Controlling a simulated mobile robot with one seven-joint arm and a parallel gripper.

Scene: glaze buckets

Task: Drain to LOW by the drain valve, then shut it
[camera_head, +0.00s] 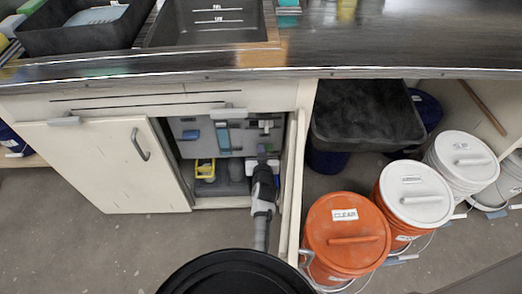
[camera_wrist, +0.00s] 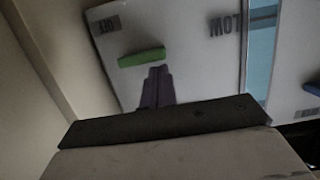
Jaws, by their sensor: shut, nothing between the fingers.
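In the wrist view a white panel (camera_wrist: 190,80) carries a green bar-shaped handle (camera_wrist: 141,57), lying nearly level; I cannot tell for sure whether it is the drain valve. Another label near the handle is hard to read. My gripper (camera_wrist: 157,70) is shut and empty, its fingertips just below the handle in the picture; contact is unclear. In the head view my gripper (camera_head: 262,150) reaches inside the open cabinet. The dark sink basin (camera_head: 208,32) above has marked lines on its wall.
A cabinet door (camera_head: 103,166) stands open at left, and another panel edge (camera_head: 292,185) is close right of my arm. Orange (camera_head: 345,242) and white-lidded buckets (camera_head: 415,194) stand at right. Floor at left is clear.

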